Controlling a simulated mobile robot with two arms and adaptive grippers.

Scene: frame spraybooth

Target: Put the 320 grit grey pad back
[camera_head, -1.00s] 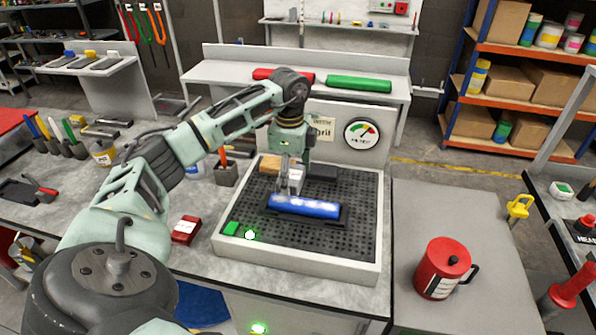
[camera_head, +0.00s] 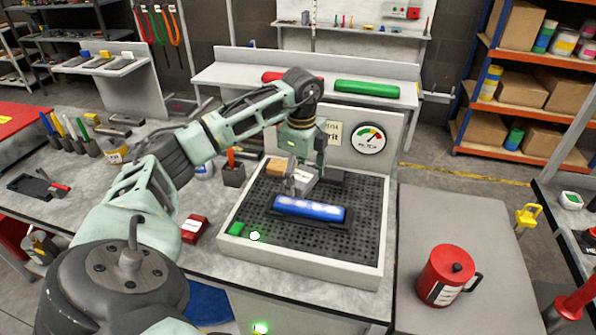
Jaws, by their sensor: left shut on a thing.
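My left gripper (camera_head: 296,180) reaches over the perforated booth bed. It is shut on a small light grey block (camera_head: 305,177), which looks like the grey pad; any grit marking is too small to read. The block is held tilted, just behind the blue tube (camera_head: 309,208) lying in a dark cradle. The fingers partly hide the block, and I cannot tell whether it touches anything below. A tan block (camera_head: 279,167) and a dark block (camera_head: 330,177) are close beside and behind it. My right gripper is not in view.
The booth bed has a raised pale rim (camera_head: 300,272). A sloped rack (camera_head: 75,69) with several pads stands at the back left. A red can (camera_head: 445,275) stands on the right table.

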